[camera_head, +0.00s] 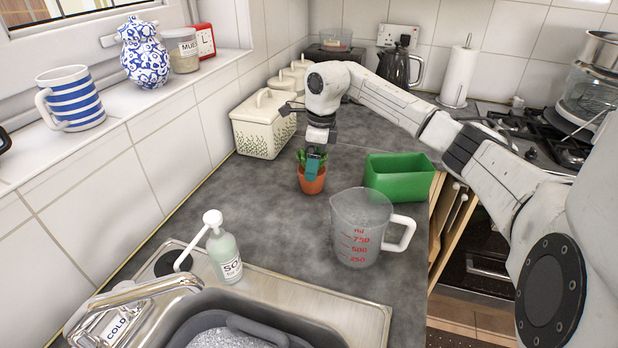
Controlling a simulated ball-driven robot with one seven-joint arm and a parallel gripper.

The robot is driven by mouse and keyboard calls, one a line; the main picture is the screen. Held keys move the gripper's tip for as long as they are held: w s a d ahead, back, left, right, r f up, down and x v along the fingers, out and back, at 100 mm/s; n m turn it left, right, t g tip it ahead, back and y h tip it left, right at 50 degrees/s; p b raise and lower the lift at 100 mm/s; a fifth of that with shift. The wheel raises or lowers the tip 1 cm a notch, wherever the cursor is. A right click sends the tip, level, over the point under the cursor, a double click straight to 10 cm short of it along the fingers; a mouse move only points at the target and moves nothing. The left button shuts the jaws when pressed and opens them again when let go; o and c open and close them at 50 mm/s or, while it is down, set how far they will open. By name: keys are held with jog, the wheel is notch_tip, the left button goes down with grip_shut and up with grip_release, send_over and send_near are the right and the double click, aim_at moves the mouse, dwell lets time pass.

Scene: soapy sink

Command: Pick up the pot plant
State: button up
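The pot plant is a small green plant in a terracotta pot (312,182). It stands upright on the grey worktop, behind the measuring jug and left of the green container. My gripper (313,163) points down directly over the plant, with its teal finger part in front of the leaves near the pot's rim. The fingers overlap the leaves in the view. I cannot tell whether they touch the plant or how far apart they are. Part of the foliage is hidden behind the gripper.
A clear measuring jug (360,235) stands in front of the pot, and a green container (400,177) stands to its right. A cream canister (262,128) is behind left. A soap bottle (224,255) stands by the sink (340,312). The worktop left of the pot is clear.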

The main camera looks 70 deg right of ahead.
jog(key=shift+w+a+f+p, duration=0.15)
jog(key=shift+f+p, duration=0.2)
jog(key=shift+f, duration=1.1)
jog(key=shift+w+a+f+p, duration=0.1)
jog(key=shift+f+p, duration=0.25)
jog(key=shift+f, duration=1.05)
jog(key=shift+c, duration=0.3)
jog(key=c, duration=1.1)
